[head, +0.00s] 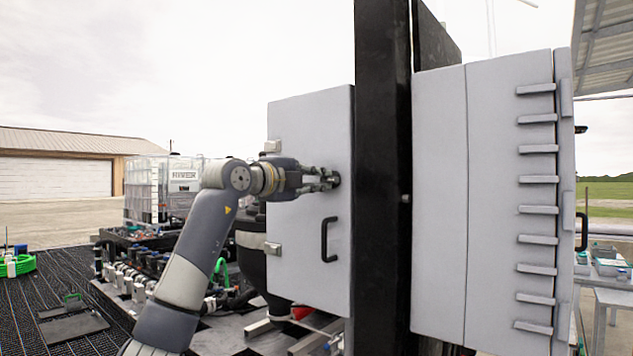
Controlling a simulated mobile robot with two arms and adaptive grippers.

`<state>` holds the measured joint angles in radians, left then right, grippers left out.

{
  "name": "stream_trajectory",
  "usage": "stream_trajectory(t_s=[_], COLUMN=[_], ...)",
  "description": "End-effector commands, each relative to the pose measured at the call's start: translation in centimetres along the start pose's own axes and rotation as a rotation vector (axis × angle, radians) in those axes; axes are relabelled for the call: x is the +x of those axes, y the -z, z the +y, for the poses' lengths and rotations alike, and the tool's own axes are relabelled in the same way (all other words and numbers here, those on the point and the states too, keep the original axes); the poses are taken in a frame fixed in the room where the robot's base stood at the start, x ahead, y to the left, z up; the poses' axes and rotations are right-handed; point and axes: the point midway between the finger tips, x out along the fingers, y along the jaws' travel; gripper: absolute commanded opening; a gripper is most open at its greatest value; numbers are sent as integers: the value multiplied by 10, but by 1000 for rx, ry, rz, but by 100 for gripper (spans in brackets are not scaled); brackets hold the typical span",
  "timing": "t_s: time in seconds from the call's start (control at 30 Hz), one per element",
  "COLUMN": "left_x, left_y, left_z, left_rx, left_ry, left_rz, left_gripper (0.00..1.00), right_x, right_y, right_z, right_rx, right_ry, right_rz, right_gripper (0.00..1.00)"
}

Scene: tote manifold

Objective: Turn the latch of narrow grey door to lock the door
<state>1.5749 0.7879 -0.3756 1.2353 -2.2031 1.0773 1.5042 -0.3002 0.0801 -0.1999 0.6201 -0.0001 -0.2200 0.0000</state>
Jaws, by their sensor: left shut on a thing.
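The narrow grey door (308,120) stands left of a black upright post and looks closed against its cabinet. A black handle (326,240) is on its lower right part. Its dark round latch (335,179) sits near the right edge, above the handle. My left gripper (330,180) reaches across the door from the left and is shut on the latch. The fingers partly hide the latch, so its exact turn cannot be told. My right gripper is not in view.
The black post (382,200) stands close to the right of the gripper. A wider grey cabinet (440,200) with ribs is beyond it. A hopper, valves and pipes lie low behind my left arm. A white tank (146,190) stands at the left.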

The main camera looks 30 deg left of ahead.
Motion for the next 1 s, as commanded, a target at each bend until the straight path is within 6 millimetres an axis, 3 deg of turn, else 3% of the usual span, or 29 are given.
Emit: stream_trajectory(t_s=[0.63, 0.67, 0.73, 1.0], left_x=[0, 0, 0, 0], left_y=[-1, -1, -1, 0], left_z=[0, 0, 0, 1], left_rx=[-55, -55, -54, -53], left_ry=[2, 2, 2, 0], left_rz=[-2, -2, -2, -1], left_gripper=[0, 15, 30, 32], right_x=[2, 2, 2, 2], right_y=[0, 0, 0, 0], right_z=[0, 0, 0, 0], right_rx=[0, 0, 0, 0], right_ry=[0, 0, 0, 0], right_rz=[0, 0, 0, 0], right_gripper=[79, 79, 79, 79])
